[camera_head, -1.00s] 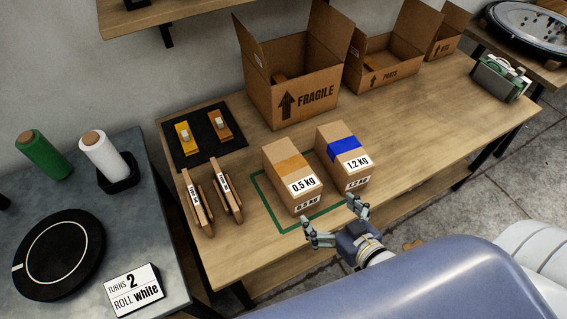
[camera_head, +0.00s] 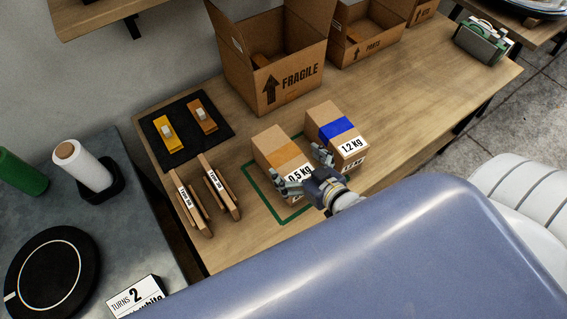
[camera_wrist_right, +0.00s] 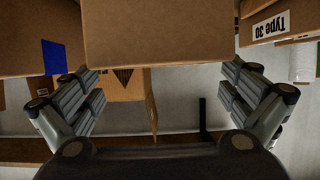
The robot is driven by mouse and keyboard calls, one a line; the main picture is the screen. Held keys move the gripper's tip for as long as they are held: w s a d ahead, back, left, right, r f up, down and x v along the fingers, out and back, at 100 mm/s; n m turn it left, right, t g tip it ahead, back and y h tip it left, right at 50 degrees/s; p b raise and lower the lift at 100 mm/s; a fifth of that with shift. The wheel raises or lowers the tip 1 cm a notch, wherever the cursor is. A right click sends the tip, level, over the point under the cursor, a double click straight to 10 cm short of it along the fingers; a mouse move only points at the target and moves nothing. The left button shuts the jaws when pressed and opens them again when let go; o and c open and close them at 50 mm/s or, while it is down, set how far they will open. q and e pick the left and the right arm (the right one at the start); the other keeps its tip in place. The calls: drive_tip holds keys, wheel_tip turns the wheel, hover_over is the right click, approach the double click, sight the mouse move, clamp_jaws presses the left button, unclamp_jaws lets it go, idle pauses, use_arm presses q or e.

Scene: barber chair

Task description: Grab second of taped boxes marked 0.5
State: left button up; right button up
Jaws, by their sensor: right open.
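The 0.5 kg box (camera_head: 274,143) is cardboard with orange tape and a white label. It stands on the wooden table within a green outline. The 1.2 kg box (camera_head: 324,114), with blue tape, stands just to its right. My right gripper (camera_head: 300,168) is open at the near end of the 0.5 kg box and partly hides its label. In the right wrist view, that box (camera_wrist_right: 155,35) lies at the top, centred between the spread fingers (camera_wrist_right: 160,85). I cannot tell whether they touch it. My left gripper is not in view.
Two narrow Type-labelled cardboard pieces (camera_head: 202,195) stand to the left. A black mat (camera_head: 184,146) holds two tape dispensers. The open FRAGILE box (camera_head: 290,83) and PARTS box (camera_head: 368,47) stand behind.

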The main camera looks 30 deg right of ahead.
sight(286, 157)
drive_tip(key=p+x, duration=0.1)
drive_tip(key=x, duration=0.1)
drive_tip(key=shift+w+a, duration=0.1)
drive_tip(key=shift+w, duration=0.2)
drive_tip(key=shift+x, duration=1)
drive_tip(key=shift+w+f, duration=0.15)
drive_tip(key=shift+w, duration=0.1)
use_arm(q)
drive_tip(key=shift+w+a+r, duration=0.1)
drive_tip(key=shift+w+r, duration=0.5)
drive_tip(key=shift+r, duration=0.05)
use_arm(e)
drive_tip(key=shift+s+a+f, duration=0.1)
drive_tip(key=c, duration=2)
drive_tip(key=shift+c, duration=0.2)
